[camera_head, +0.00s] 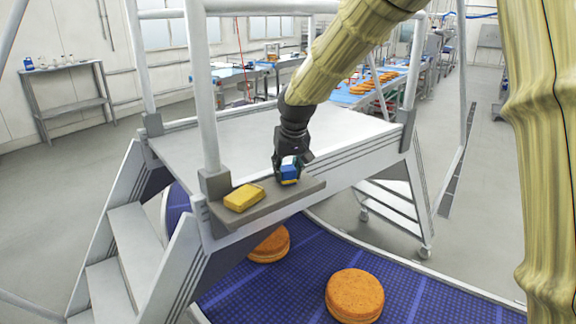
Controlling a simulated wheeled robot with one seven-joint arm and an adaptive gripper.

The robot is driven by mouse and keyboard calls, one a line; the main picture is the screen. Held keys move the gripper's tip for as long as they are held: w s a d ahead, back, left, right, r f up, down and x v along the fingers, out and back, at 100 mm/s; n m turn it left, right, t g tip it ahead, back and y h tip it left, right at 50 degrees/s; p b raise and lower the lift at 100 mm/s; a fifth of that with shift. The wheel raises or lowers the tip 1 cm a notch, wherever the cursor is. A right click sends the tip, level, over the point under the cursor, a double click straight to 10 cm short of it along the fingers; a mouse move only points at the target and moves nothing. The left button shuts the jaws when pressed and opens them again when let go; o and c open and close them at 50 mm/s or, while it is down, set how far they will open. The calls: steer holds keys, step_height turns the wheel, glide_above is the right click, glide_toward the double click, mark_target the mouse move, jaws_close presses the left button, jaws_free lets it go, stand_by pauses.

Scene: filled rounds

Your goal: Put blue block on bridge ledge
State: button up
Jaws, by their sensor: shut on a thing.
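The blue block (289,172) is in my gripper (288,178), at the right part of the bridge ledge. My gripper is shut on the block and points down. The bridge ledge (262,205) is a narrow grey shelf on the near side of the white bridge platform. The block is at or just above the ledge surface; I cannot tell whether it touches. The gripper partly hides the block.
A yellow block (244,198) lies on the ledge to the left. Below, a blue conveyor (290,290) carries round orange-brown cakes (354,295). White railing posts (203,90) rise beside the ledge. The bridge platform (215,135) is bare.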

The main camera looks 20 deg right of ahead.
steer(key=shift+s, duration=0.1)
steer(key=o, duration=1.1)
steer(key=shift+f, duration=0.1)
steer(key=b+v, duration=0.5)
steer(key=v, duration=0.7)
steer(key=shift+b, duration=0.4)
